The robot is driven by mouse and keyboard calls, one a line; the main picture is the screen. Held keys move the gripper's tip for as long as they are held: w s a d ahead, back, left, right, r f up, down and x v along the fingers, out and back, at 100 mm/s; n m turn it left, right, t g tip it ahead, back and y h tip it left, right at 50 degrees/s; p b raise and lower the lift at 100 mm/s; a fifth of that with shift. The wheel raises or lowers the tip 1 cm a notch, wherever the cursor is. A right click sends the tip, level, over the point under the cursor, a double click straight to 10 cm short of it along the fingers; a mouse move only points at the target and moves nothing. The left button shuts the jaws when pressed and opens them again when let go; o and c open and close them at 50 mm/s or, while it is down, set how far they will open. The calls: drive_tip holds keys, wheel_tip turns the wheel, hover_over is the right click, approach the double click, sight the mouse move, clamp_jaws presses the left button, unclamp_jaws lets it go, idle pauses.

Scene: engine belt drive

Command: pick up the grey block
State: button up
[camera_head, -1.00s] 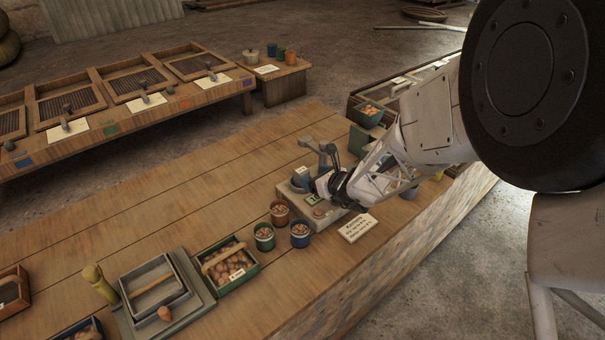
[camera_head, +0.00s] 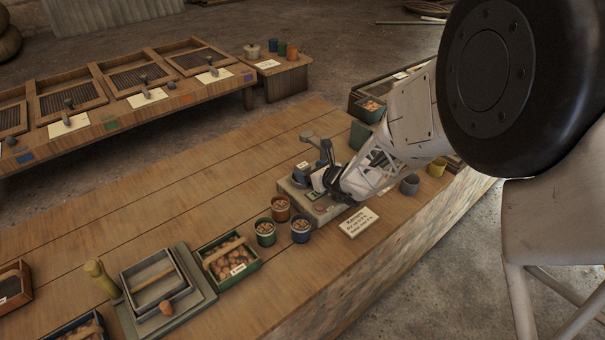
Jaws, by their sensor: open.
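My gripper (camera_head: 326,181) is at the end of my white arm, low over a flat grey base (camera_head: 296,194) on the wooden bench. It is small and dark in the head view, and the jaws are open. A grey upright with a lever (camera_head: 326,153) stands close behind it. I cannot single out the grey block for certain: my gripper and wrist cover part of the base. Whether the jaws touch anything there cannot be told.
Cups of small pieces (camera_head: 265,232) stand left of the base, and a written card (camera_head: 358,222) lies in front. A green box (camera_head: 229,264) and a grey tray (camera_head: 156,284) are at front left. The bench's middle left is clear.

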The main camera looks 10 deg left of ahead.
sight(302, 165)
drive_tip(key=shift+x, duration=2.6)
drive_tip(key=c, duration=1.2)
drive_tip(key=shift+o, duration=0.2)
drive_tip(key=shift+r, duration=0.1)
drive_tip(key=shift+r, duration=0.8)
wheel_tip(302, 165, up, 2)
drive_tip(key=shift+r, duration=0.1)
drive_tip(key=s+d, duration=0.2)
drive_tip(key=s, duration=0.5)
drive_tip(key=s+d+r, duration=0.1)
drive_tip(key=s+d, duration=0.2)
drive_tip(key=s, duration=0.5)
drive_tip(key=shift+d, duration=0.2)
